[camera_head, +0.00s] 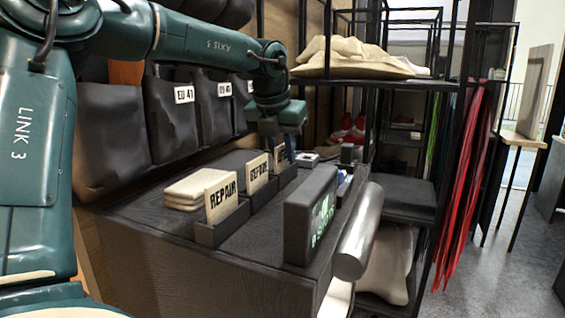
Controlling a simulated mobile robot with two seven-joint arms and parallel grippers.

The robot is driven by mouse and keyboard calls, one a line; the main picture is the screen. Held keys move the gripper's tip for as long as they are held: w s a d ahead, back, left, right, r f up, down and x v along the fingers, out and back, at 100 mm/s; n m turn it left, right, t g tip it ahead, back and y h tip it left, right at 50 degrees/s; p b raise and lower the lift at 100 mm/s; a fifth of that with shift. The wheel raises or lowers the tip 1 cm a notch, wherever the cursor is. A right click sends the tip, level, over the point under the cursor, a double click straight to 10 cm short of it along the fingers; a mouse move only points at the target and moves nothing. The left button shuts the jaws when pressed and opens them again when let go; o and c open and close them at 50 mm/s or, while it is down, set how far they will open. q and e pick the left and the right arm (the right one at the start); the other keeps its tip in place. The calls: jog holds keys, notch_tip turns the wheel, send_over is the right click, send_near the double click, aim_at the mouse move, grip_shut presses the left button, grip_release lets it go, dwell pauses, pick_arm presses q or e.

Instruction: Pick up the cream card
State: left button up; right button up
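Three cream cards stand upright in dark holders in a row on the dark counter (150,236). The nearest cream card (221,199) reads "REPAIR". The middle cream card (258,173) has dark lettering that I cannot read surely. The farthest cream card (281,157) is partly hidden and its lettering is hard to read. My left gripper (278,124) points down over the far end of the row, close to the farthest card. Its fingers are too small and dark to show whether they are open or touching the card. My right gripper is out of view.
Folded cream cloths (195,188) lie left of the nearest card. A black block with green lettering (310,216) stands at the right, beside a shiny grey cylinder (359,232) at the counter edge. Dark pouches with number tags (184,95) hang behind. A black shelf frame (458,140) stands right.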

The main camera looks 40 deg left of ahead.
pick_arm(q)
grip_shut()
jog(key=shift+r, duration=0.1)
notch_tip(320, 180, up, 10)
jog(key=shift+f+p, duration=0.1)
jog(key=shift+p, duration=0.2)
jog(key=shift+s, duration=0.1)
dwell(0.4)
